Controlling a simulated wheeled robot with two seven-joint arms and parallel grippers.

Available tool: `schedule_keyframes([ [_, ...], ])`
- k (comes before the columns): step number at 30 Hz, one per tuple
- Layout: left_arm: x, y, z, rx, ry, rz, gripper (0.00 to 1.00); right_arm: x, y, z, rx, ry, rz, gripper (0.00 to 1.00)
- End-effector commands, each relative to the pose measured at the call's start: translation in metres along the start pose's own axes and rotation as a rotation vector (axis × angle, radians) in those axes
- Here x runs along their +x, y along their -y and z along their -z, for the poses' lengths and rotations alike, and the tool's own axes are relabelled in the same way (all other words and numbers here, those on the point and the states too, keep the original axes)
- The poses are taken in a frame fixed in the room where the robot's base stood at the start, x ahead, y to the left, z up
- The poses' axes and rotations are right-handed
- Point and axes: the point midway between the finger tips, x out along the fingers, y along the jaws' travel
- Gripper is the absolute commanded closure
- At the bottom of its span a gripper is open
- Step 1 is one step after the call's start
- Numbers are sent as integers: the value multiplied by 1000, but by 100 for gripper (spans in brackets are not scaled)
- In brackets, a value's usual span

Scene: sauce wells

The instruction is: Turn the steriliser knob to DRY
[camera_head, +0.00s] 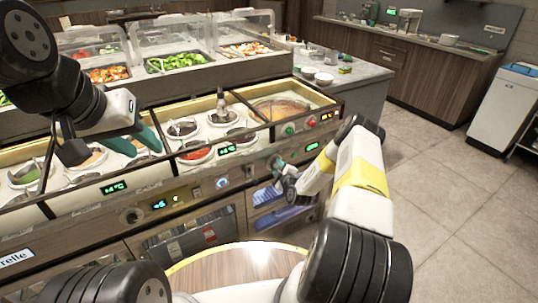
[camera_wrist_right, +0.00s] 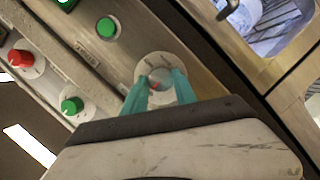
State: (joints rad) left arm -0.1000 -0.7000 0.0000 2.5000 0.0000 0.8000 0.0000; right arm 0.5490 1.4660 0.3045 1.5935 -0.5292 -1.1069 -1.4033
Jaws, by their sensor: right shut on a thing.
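Another dial (camera_head: 131,215) is further left. Sauce wells with ladles lie behind the panel. The floor at right is clear.

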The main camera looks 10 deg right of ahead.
Motion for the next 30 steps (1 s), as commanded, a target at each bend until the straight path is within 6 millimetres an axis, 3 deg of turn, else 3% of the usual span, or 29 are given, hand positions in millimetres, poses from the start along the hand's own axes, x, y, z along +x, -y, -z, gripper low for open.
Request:
schedule_keyframes([
  [14,0,0,0,0,0,0,64,0,-1,-1,105,-5,35,100],
  [30,0,0,0,0,0,0,64,0,-4,-4,561,-29,182,100],
])
